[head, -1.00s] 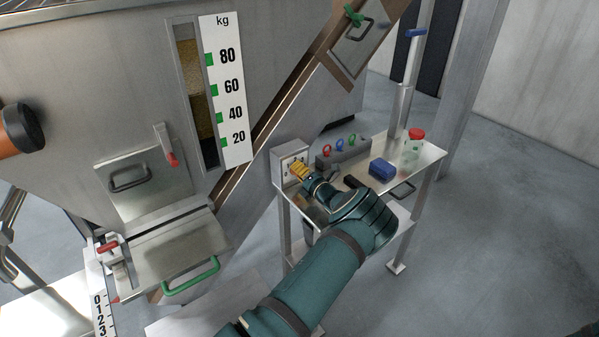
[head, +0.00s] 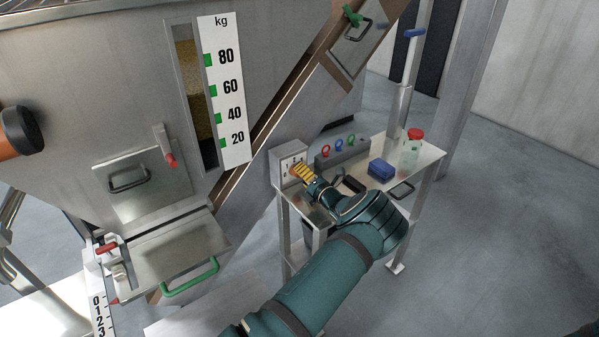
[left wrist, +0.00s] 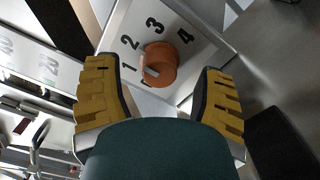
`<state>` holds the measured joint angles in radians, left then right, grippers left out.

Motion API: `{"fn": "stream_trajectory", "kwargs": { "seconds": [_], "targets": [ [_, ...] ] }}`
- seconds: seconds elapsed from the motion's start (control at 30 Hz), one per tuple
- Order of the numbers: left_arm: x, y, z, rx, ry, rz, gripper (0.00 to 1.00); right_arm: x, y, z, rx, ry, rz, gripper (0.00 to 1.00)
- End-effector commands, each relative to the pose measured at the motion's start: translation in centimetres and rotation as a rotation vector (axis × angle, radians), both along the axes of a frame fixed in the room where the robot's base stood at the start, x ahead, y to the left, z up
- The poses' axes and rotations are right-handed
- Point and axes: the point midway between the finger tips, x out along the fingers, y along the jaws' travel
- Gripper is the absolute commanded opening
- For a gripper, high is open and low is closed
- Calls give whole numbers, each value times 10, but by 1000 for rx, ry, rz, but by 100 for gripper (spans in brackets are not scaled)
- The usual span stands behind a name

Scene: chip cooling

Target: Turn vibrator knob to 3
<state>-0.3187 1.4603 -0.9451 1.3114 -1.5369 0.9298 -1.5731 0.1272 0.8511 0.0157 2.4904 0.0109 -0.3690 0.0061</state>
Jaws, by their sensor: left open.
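The vibrator knob (left wrist: 160,65) is a round orange-brown knob on a pale panel (left wrist: 190,22) with the numbers 1 to 4 around it. A light mark on the knob points down-left, close to the 1. In the head view the panel is the front of a small grey box (head: 290,151) on the table, and my fingers mostly hide the knob. My left gripper (head: 304,175) has yellow finger pads and is open. In the left wrist view its fingers (left wrist: 158,80) stand on either side of the knob with gaps. My right gripper is not in view.
The metal table (head: 425,158) also bears a block with red, blue and green rings (head: 342,151), a blue box (head: 381,168) and a red-capped jar (head: 411,150). A large hopper with a kg scale (head: 224,90) stands to the left. Floor is clear at right.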

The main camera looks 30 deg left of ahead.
Motion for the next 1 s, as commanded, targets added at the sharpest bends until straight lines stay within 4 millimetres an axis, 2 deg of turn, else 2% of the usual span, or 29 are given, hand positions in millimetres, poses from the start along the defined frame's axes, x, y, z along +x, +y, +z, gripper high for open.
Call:
{"fn": "stream_trajectory", "kwargs": {
  "seconds": [0.03,0.2,0.43,0.63,1.0],
  "targets": [
    [-3,-12,0,0,0,-4,70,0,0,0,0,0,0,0],
    [-17,-44,1,0,0,-4,70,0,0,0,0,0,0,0],
    [-31,-77,1,1,-3,-2,70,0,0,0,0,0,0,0],
    [-36,-88,1,1,-3,-1,70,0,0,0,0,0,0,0],
    [-36,-88,1,0,-4,-1,70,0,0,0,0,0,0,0]
  ]
}}
